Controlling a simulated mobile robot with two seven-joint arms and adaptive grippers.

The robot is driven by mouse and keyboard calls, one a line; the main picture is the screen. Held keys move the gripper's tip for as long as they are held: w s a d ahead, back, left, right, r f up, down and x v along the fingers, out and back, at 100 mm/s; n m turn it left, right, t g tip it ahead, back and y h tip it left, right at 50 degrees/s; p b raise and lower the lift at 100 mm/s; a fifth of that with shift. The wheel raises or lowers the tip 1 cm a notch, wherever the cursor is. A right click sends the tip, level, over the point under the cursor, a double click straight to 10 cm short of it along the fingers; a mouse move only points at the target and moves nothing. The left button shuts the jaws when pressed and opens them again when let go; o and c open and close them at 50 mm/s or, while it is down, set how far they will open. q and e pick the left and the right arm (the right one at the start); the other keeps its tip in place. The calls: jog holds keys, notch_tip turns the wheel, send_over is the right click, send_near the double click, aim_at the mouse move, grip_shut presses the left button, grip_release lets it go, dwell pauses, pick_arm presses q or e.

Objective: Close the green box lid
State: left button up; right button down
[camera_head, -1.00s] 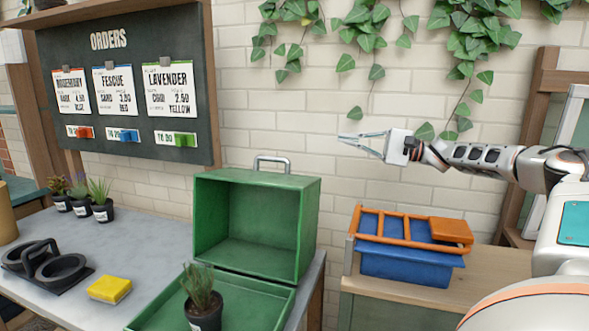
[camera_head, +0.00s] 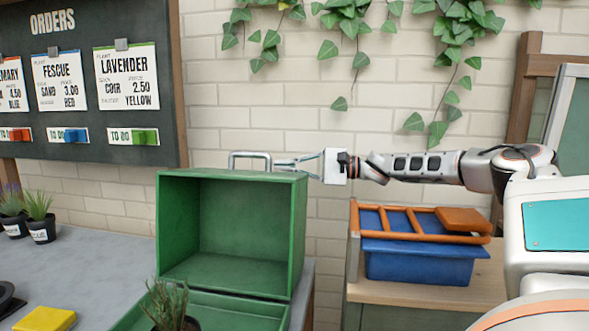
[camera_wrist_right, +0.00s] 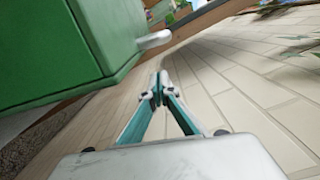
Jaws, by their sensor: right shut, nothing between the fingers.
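The green box's hollow lid (camera_head: 298,235) stands upright, its open side facing me, with a silver handle (camera_head: 250,155) on top. The low green base (camera_head: 240,310) lies in front of it. A potted plant (camera_head: 168,305) stands in the base; its lower part is cut off in the head view. My right gripper (camera_head: 277,163) is shut and empty, just behind the lid's upper right edge, close to the handle. In the right wrist view, the gripper (camera_wrist_right: 160,85) points along the wall, with the lid (camera_wrist_right: 60,45) and handle (camera_wrist_right: 153,40) at the left, apart from the fingers. My left gripper is not in view.
A brick wall (camera_head: 330,120) rises close behind the lid and right arm. A blue bin (camera_head: 420,263) with an orange rack (camera_head: 400,237) stands on the wooden bench at right. A yellow block (camera_head: 45,319) lies on the grey table at left.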

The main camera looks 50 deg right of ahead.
jog(key=shift+s+a+r+p, duration=0.25)
jog(key=shift+s+a+r, duration=0.15)
jog(key=shift+a+r, duration=0.25)
jog(key=shift+s+a+r+p, duration=0.2)
jog(key=shift+s+a+r, duration=0.2)
jog(key=shift+a+r, duration=0.25)
